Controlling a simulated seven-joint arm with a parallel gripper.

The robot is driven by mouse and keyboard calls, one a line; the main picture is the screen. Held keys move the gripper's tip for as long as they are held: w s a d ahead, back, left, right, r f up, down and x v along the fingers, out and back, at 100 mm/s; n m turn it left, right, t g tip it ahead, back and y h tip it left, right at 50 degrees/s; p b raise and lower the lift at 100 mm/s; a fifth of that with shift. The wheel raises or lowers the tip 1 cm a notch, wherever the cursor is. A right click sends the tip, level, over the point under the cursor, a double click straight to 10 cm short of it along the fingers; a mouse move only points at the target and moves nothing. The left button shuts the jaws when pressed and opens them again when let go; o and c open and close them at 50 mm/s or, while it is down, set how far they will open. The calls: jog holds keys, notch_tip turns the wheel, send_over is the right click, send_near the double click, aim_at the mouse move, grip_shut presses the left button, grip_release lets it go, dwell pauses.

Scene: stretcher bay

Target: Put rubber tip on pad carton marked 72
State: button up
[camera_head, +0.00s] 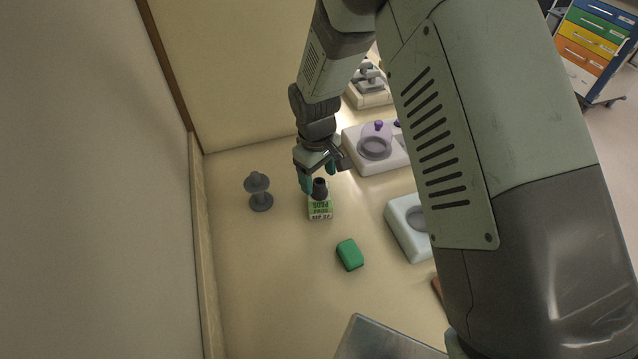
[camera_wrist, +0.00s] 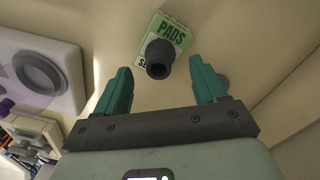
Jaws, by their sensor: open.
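The pad carton (camera_head: 320,210) is a small white and green box with PADS print, lying on the table; it also shows in the wrist view (camera_wrist: 178,32). The number on it is too small to read surely. The dark rubber tip (camera_head: 319,188) appears at the carton's upper end in the head view. In the wrist view the rubber tip (camera_wrist: 160,58) overlaps the carton's print, its round hollow end facing the camera. My gripper (camera_head: 318,180) is open, its teal fingers apart. In the wrist view the tip lies beyond and between the fingertips (camera_wrist: 163,80), with no finger touching it.
A grey spool-shaped stand (camera_head: 259,192) is left of the carton, near the wall. A green block (camera_head: 350,254) lies in front. A white base with a purple-knobbed lid (camera_head: 368,160) and a pale tray (camera_head: 400,226) stand right.

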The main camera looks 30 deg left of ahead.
aim_at(318, 183)
notch_tip(318, 183, up, 8)
jog(key=shift+s, duration=0.2)
jog(key=d+r+m+t, duration=0.2)
jog(key=d+r+m, duration=0.4)
jog(key=d+r, duration=1.3)
jog(key=s+d+r+m+t, duration=0.1)
jog(key=s+d+r+m, duration=0.3)
jog(key=s+d, duration=0.3)
jog(key=s+d+r+m+t, duration=0.2)
jog(key=s+d+r+m, duration=0.1)
jog(key=s+d, duration=0.5)
jog(key=shift+s+r+m, duration=0.35)
jog(key=shift+s+m, duration=0.15)
jog(key=shift+s, duration=0.4)
